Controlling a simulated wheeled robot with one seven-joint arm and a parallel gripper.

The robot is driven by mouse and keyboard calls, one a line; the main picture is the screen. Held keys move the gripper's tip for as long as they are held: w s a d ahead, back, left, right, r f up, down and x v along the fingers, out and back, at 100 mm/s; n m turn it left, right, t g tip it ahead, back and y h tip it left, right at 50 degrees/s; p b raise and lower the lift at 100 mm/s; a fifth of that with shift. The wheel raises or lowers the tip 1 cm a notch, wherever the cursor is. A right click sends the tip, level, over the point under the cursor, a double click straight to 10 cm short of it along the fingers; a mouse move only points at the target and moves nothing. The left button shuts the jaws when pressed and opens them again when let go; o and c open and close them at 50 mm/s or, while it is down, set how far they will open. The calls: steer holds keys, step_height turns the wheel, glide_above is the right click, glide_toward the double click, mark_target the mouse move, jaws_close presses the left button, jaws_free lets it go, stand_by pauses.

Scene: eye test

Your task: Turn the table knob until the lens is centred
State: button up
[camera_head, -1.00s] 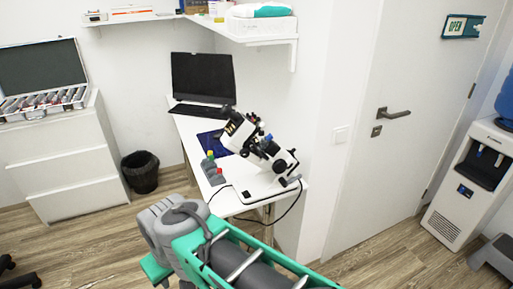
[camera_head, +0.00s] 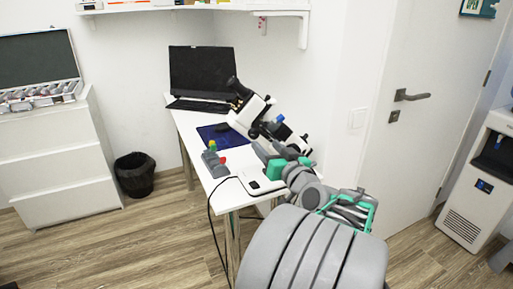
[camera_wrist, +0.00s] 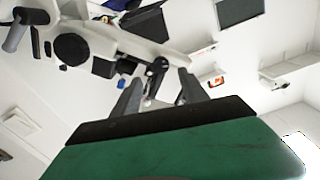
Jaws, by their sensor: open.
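The white and black microscope (camera_head: 252,112) stands on the white table, with its eyepieces towards the upper left. My gripper (camera_head: 263,150) is at its right lower side, and its fingertips are partly hidden against the microscope. In the wrist view my gripper (camera_wrist: 160,86) is open, its two grey fingers apart on either side of a dark, narrow knob-like part (camera_wrist: 156,74) under the microscope body. I cannot tell whether the fingers touch it or whether it is the table knob. A large round black knob (camera_wrist: 72,48) shows farther left. Whether the lens is centred cannot be seen.
A cable hangs over the table's front edge. The wall is close on the right.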

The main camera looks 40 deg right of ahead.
mark_target(255, 134)
steer(key=x, duration=0.7)
steer(key=shift+w+r+p, duration=0.1)
steer(key=shift+w+p, duration=0.2)
steer(key=shift+p, duration=0.1)
steer(key=shift+c, duration=0.3)
jaws_close()
